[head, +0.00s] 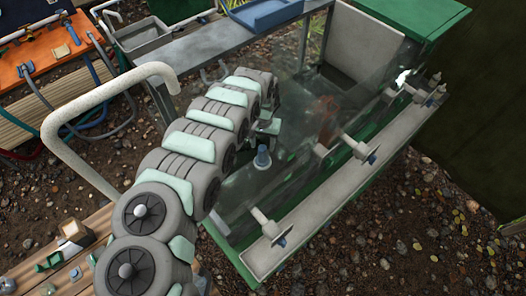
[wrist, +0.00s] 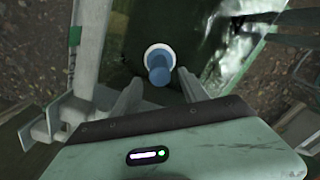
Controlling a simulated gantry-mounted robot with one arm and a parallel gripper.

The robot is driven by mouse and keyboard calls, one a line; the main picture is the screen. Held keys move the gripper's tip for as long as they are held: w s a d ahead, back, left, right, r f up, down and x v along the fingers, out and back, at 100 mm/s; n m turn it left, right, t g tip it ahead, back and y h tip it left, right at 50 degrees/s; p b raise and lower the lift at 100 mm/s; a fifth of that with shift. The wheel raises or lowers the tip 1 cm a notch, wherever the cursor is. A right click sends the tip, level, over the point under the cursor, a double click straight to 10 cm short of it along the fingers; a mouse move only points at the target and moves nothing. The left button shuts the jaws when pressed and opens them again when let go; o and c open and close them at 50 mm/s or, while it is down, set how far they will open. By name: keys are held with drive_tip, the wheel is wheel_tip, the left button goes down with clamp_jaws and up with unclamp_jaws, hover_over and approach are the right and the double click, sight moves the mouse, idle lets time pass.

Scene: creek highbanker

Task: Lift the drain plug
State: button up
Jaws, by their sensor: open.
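The drain plug is a blue knob on a pale round collar. In the head view the drain plug (head: 262,157) stands upright in the green trough (head: 236,258), just below the end of my arm. In the wrist view the drain plug (wrist: 158,68) lies ahead of and partly between the tips of my gripper (wrist: 160,84). The two grey fingers are spread apart and no contact with the knob shows. My gripper (head: 266,136) is partly hidden behind my arm in the head view.
A grey rail (head: 345,185) with several pale clamps runs along the trough's right side. A bent pale pipe (head: 90,100) stands left of my arm. A blue tray (head: 268,13) sits on the grey frame behind. A clear panel seems to cover part of the trough. Gravel lies around.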

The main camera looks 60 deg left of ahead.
wheel_tip(320, 180, down, 5)
drive_tip(key=shift+w+f, duration=0.1)
drive_tip(key=shift+f, duration=0.3)
drive_tip(key=shift+c, duration=0.5)
clamp_jaws()
idle(1.0)
